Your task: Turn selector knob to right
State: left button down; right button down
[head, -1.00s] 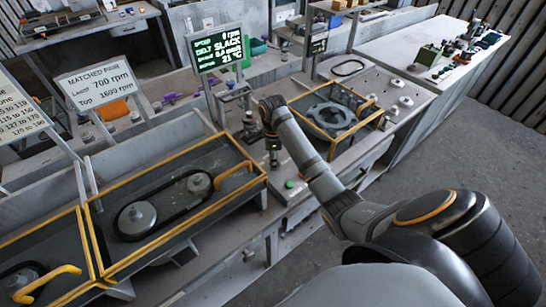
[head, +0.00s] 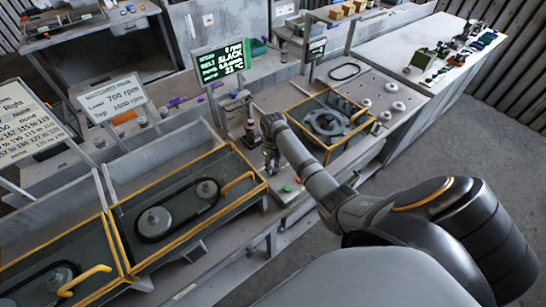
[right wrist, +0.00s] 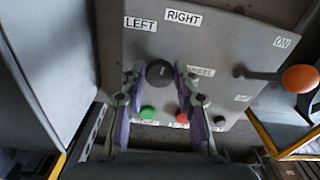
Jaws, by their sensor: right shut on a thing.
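The selector knob (right wrist: 158,72) is a dark round knob on a grey panel (right wrist: 220,55). A LEFT label (right wrist: 140,24) is above it to the left and a RIGHT label (right wrist: 183,17) is above it to the right. My right gripper (right wrist: 166,70) is shut on the knob, one finger on each side. Which way the knob points cannot be told. In the head view my right gripper (head: 270,160) is at the panel's left part and the knob is hidden. My left gripper is not in view.
A green button (right wrist: 147,112) and a red button (right wrist: 182,117) sit just below the knob, close to the fingers. An orange-tipped lever (right wrist: 299,78) sticks out at right. A yellow-framed housing (head: 327,122) stands right of the gripper. A display (head: 222,62) stands behind.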

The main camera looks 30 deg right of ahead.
jog(key=shift+m, duration=0.9)
jog(key=c, duration=1)
grip_release()
